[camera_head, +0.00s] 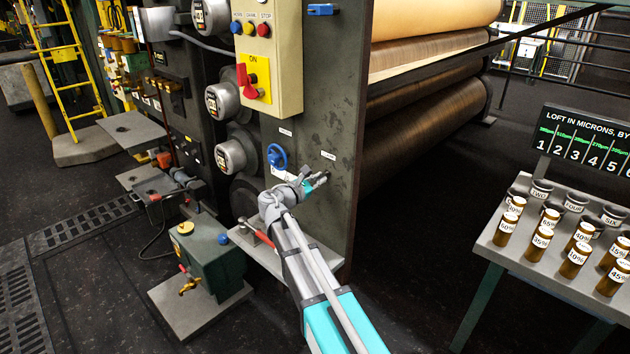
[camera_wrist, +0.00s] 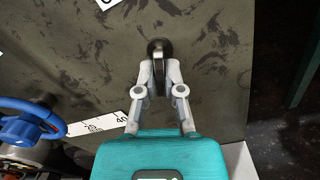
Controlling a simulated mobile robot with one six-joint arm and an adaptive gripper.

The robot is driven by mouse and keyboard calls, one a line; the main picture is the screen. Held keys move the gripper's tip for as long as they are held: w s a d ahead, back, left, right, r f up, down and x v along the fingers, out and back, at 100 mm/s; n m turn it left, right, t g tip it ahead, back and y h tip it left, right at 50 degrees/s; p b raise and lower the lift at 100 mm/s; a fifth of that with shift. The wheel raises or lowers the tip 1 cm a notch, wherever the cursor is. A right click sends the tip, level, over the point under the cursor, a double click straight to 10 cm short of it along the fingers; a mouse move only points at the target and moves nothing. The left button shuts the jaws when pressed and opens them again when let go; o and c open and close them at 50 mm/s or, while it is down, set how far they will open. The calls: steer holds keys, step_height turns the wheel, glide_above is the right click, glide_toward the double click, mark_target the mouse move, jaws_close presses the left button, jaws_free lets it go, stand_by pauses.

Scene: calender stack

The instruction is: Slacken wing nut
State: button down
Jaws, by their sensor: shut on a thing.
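The wing nut (camera_wrist: 158,46) shows in the wrist view as a small dark, rounded piece with a metallic part, on the mottled grey side plate (camera_wrist: 215,75). My gripper (camera_wrist: 159,68) is shut on it, one finger on each side. The fingers hide part of the nut. In the head view my gripper (camera_head: 317,182) is at the lower part of the machine's side plate (camera_head: 325,110); the nut is too small and covered to make out there.
A blue handwheel (camera_head: 277,156) is just left of my gripper, with a white scale plate (camera_wrist: 98,123) beside it. A control box (camera_head: 268,60) is above. A red-handled lever (camera_head: 258,235) is below left. A table (camera_head: 485,235) with labelled bottles stands right.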

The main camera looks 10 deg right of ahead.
steer(key=c, duration=0.8)
jaws_free()
steer(key=shift+w+d+r, duration=0.1)
steer(key=shift+d+r, duration=0.05)
steer(key=shift+d, duration=0.2)
steer(key=shift+o, duration=0.2)
steer(key=shift+a, duration=0.1)
steer(key=shift+a, duration=0.15)
steer(key=v, duration=1.1)
steer(key=shift+s+a, duration=0.2)
steer(key=shift+s, duration=0.1)
steer(key=s+d+f+m+g+y, duration=0.8)
steer(key=s+d+f+m, duration=0.3)
steer(key=s+f+m, duration=0.3)
steer(key=s+a+f+m+g+y, duration=0.25)
steer(key=s+f+m+y, duration=0.25)
steer(key=s+m+y, duration=0.25)
step_height(320, 180, up, 24)
steer(key=p, duration=2.3)
steer(key=shift+h, duration=0.45)
